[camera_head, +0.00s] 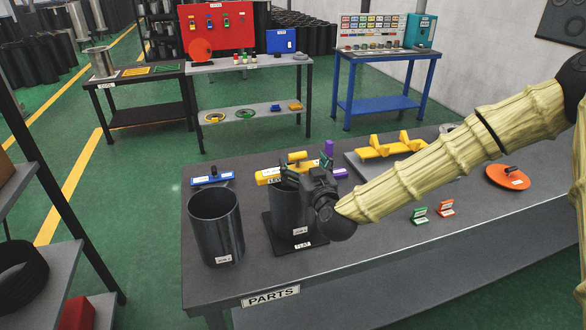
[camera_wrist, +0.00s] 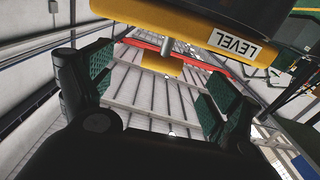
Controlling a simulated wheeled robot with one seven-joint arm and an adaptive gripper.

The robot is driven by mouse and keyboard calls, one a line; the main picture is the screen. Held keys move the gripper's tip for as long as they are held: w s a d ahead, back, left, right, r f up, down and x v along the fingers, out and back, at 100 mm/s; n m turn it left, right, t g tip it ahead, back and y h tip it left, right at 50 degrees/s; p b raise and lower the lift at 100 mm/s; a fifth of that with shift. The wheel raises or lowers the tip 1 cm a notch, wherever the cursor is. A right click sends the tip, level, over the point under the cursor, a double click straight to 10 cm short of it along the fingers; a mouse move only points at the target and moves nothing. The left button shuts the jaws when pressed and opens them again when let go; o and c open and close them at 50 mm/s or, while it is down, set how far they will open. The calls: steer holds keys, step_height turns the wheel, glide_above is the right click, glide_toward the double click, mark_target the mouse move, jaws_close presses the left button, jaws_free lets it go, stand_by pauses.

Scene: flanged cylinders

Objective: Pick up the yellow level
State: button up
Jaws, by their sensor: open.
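The yellow level (camera_head: 270,177) lies on the table behind the dark flanged cylinder in the head view, partly hidden by my gripper. In the wrist view the level (camera_wrist: 185,22) crosses the top, close up, with its LEVEL label upside down. A short grey stem and a yellow knob (camera_wrist: 160,66) stick out from it, appearing between my fingers in the picture. My gripper (camera_wrist: 158,92) is open and empty, with green pads on both fingers. In the head view my gripper (camera_head: 308,170) is above the flanged cylinder, next to the level; I cannot tell the exact gap.
A flanged dark cylinder (camera_head: 291,218) stands below my gripper, with a plain dark cylinder (camera_head: 215,226) to its left. A blue tool (camera_head: 212,178) lies left of the level. A purple part (camera_head: 329,148), a yellow fixture (camera_head: 392,148) and an orange disc (camera_head: 508,177) are right.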

mark_target(298, 153)
steer(key=shift+p+x, duration=1.3)
steer(key=shift+x, duration=1.05)
steer(key=c, duration=1.5)
steer(key=shift+r, duration=0.15)
steer(key=shift+r+b, duration=0.5)
steer(key=shift+b, duration=0.1)
steer(key=shift+r+b, duration=0.55)
steer(key=shift+r, duration=0.4)
steer(key=s+d+b, duration=0.1)
steer(key=s+d, duration=0.2)
steer(key=s+d+r+b, duration=0.1)
steer(key=s+d+b, duration=0.1)
steer(key=s+d, duration=0.2)
steer(key=s+d+b, duration=0.2)
steer(key=s+d, duration=0.2)
steer(key=shift+s+d+r, duration=0.1)
steer(key=shift+s+r, duration=0.15)
steer(key=shift+r, duration=0.15)
